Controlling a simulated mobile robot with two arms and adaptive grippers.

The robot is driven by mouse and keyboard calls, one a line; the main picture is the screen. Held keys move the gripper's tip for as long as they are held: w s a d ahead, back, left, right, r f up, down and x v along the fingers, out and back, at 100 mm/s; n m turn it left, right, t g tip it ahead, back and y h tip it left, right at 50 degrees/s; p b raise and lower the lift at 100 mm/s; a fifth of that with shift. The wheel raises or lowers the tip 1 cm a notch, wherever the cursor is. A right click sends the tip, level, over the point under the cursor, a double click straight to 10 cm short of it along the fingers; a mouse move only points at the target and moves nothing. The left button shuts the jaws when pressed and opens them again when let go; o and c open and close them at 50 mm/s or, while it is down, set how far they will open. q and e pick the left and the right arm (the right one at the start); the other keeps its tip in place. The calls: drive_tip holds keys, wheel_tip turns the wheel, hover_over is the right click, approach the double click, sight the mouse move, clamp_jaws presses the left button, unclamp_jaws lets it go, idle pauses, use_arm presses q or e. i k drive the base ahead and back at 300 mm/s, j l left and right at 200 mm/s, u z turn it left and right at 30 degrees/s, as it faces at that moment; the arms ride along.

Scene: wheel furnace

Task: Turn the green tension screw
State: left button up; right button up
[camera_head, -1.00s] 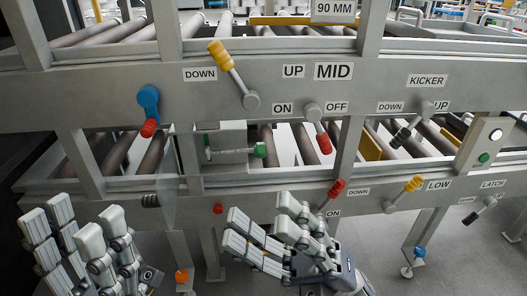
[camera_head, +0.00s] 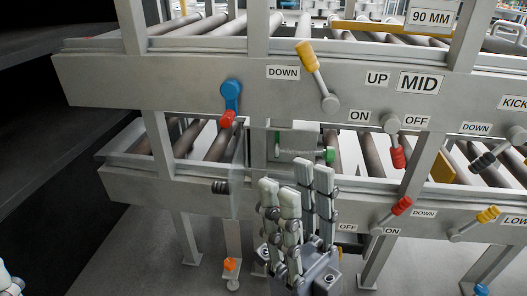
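The green tension screw shows as a green knob (camera_head: 329,154) at the right end of a threaded rod (camera_head: 301,152), on a grey block under the upper beam. My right gripper (camera_head: 297,186) is upright just below and in front of it, with its fingers pointing up. A gap shows between its finger pairs and nothing is seen between them. The fingertips look close under the rod; contact cannot be told. Only a small part of my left gripper (camera_head: 8,282) shows at the lower left edge, so its fingers are hidden.
A blue lever with a red tip (camera_head: 229,104) and a yellow-handled lever (camera_head: 317,76) sit on the upper beam. A red-handled lever (camera_head: 394,143) is to the right. A clear panel (camera_head: 238,165) stands left of the screw.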

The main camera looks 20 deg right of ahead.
sight(328, 153)
drive_tip(key=k+l+u, duration=0.1)
drive_tip(key=l+u, duration=0.35)
drive_tip(key=k+l+u, duration=0.15)
drive_tip(key=u, duration=0.3)
drive_tip(key=k+l+u, duration=0.2)
drive_tip(key=l+u, duration=0.15)
drive_tip(key=u, duration=0.15)
drive_tip(key=k+l+u, duration=0.15)
drive_tip(key=u, duration=0.3)
drive_tip(key=k+l+u, duration=0.3)
drive_tip(key=k, duration=0.55)
drive_tip(key=k+u, duration=0.3)
drive_tip(key=k, duration=0.6)
drive_tip(key=k+l, duration=0.5)
drive_tip(key=k, duration=0.05)
